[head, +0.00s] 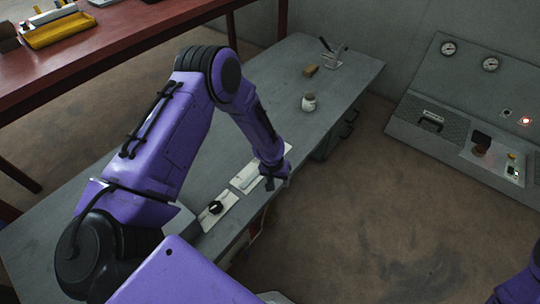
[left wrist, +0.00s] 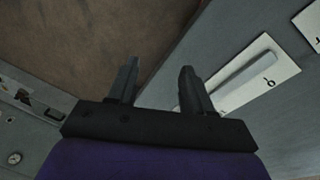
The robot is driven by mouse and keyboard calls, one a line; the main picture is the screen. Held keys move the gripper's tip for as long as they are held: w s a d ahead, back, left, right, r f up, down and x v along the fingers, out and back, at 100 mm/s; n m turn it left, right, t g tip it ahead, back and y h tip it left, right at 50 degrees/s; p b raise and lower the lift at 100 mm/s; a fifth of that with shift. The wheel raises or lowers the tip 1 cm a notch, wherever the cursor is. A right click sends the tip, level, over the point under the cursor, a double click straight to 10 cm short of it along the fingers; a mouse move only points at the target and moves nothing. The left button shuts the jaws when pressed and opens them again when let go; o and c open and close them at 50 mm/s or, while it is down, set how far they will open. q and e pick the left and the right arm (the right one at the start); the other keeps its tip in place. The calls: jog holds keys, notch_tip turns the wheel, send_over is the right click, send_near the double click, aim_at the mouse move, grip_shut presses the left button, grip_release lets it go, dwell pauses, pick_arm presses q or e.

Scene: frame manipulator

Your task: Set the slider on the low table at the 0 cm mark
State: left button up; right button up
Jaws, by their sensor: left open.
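The grey low table (head: 330,72) runs diagonally through the head view. A white plate (head: 243,180) lies near its front edge, partly hidden by my left arm. In the left wrist view, a white plate (left wrist: 285,67) carries a long raised grey bar (left wrist: 247,82) with a small dark mark beside it. I cannot make out the slider's handle or read its scale. My left gripper (head: 273,182) is over the table's front edge, beside the plate.
A second plate with a black knob (head: 216,207) lies nearer on the table. A jar (head: 309,102) and a brown block (head: 311,70) stand farther back. A red shelf (head: 130,45) is at the upper left. A grey console (head: 455,105) stands right, across open floor.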

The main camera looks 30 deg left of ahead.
pick_arm(q)
jog(key=shift+m+g+y, duration=0.6)
jog(key=shift+m, duration=0.3)
jog(key=w+a+r+b, duration=0.1)
jog(key=w+a+r, duration=0.1)
jog(key=w+a, duration=0.1)
jog(key=w+a+r+b, duration=0.2)
jog(key=w+a, duration=0.1)
jog(key=w+a+r+b, duration=0.1)
jog(key=w+a+r, duration=0.1)
jog(key=w+a, duration=0.1)
jog(key=shift+w+a+r+b, duration=0.2)
jog(key=shift+w+a+b, duration=0.15)
jog(key=shift+a, duration=0.2)
jog(key=shift+w+a, duration=0.1)
jog(key=shift+a, duration=0.1)
notch_tip(320, 180, down, 10)
jog(key=shift+r+b, duration=0.1)
jog(key=shift+b, duration=0.6)
pick_arm(e)
notch_tip(320, 180, down, 8)
jog(key=shift+f, duration=0.25)
